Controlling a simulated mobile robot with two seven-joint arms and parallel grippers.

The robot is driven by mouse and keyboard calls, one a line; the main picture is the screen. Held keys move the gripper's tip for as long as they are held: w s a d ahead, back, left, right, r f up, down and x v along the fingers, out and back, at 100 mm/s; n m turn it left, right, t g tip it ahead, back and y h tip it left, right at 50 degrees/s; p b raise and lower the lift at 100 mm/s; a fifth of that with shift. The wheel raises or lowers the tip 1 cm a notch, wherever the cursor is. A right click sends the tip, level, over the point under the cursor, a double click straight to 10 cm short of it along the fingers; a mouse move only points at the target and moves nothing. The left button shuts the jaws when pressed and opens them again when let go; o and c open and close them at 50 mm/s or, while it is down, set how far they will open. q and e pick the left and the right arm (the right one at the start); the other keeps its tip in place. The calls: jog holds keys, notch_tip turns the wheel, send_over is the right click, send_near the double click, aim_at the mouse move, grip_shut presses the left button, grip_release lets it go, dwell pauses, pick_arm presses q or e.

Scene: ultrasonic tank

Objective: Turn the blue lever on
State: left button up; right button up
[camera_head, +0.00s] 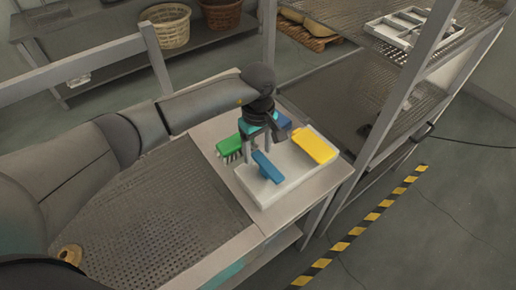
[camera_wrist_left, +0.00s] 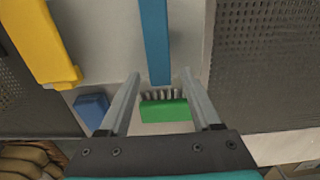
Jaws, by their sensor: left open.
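The blue lever (camera_head: 267,167) sticks up from a white panel (camera_head: 262,192) on the table's right end. In the left wrist view the blue lever (camera_wrist_left: 155,42) is a long bar running from the top edge down to between the fingers. My left gripper (camera_head: 258,150) is over the panel, just behind the lever, pointing down. In the left wrist view my left gripper (camera_wrist_left: 161,76) is open, with one finger on each side of the lever's end in the picture. I cannot tell whether a finger touches it. My right gripper is not in view.
A green brush (camera_head: 230,148) lies left of the gripper, and a yellow block-like piece (camera_head: 314,146) sits to its right. Another blue piece (camera_wrist_left: 92,108) shows beside the left finger. A metal shelf rack (camera_head: 400,110) stands at right. The perforated table top (camera_head: 150,220) is mostly bare.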

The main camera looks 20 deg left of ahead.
pick_arm(q)
jog(key=shift+c, duration=0.2)
grip_shut()
dwell(0.4)
